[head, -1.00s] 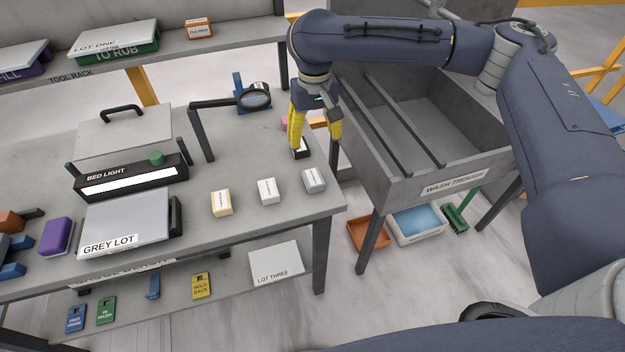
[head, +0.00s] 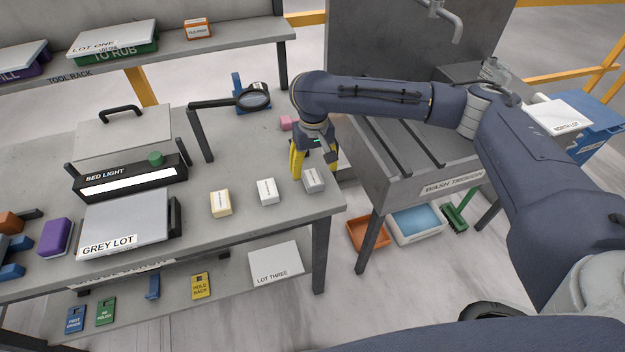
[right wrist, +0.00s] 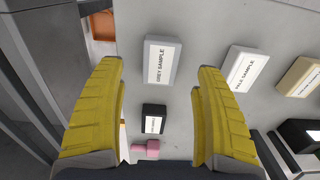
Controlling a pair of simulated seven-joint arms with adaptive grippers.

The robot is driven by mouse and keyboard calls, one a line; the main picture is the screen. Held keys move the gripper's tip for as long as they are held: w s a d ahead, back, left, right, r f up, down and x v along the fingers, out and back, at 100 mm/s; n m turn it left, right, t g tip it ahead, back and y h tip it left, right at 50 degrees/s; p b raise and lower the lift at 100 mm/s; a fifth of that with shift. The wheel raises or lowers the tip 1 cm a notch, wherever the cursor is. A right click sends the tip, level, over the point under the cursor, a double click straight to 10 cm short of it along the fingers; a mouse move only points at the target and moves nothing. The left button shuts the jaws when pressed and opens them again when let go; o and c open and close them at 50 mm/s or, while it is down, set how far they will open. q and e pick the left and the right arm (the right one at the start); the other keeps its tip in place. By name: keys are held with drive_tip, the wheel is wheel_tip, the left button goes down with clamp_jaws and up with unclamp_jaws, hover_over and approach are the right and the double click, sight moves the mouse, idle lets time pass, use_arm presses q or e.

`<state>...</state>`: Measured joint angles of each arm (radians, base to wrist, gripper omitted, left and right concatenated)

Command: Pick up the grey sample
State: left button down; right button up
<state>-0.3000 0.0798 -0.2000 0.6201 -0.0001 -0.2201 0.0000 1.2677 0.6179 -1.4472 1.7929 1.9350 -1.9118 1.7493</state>
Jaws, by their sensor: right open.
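The grey sample (head: 315,181) is a small grey block lying on the bench near its right front corner. In the right wrist view the grey sample (right wrist: 160,60) shows its printed white label and lies ahead, level with the fingertips in the picture. My right gripper (head: 315,169) is open and empty, pointing down just behind the block, with its yellow fingers spread to either side. I cannot tell how high the fingertips are above the bench. My left gripper is not in view.
A white sample (head: 267,192) and a cream sample (head: 221,203) lie left of the grey one. A black labelled block (right wrist: 154,119) and a pink piece (right wrist: 147,149) lie behind it. The wash trough (head: 400,190) stands right of the bench. A magnifier (head: 254,97) stands further back.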

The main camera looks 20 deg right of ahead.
sight(313, 176)
drive_tip(key=shift+w+f, duration=0.15)
drive_tip(key=shift+f, duration=1.15)
drive_tip(key=shift+w+f, duration=0.1)
drive_tip(key=shift+f, duration=1.2)
drive_tip(key=shift+c, duration=0.3)
drive_tip(key=c, duration=1.4)
drive_tip(key=shift+c, duration=0.2)
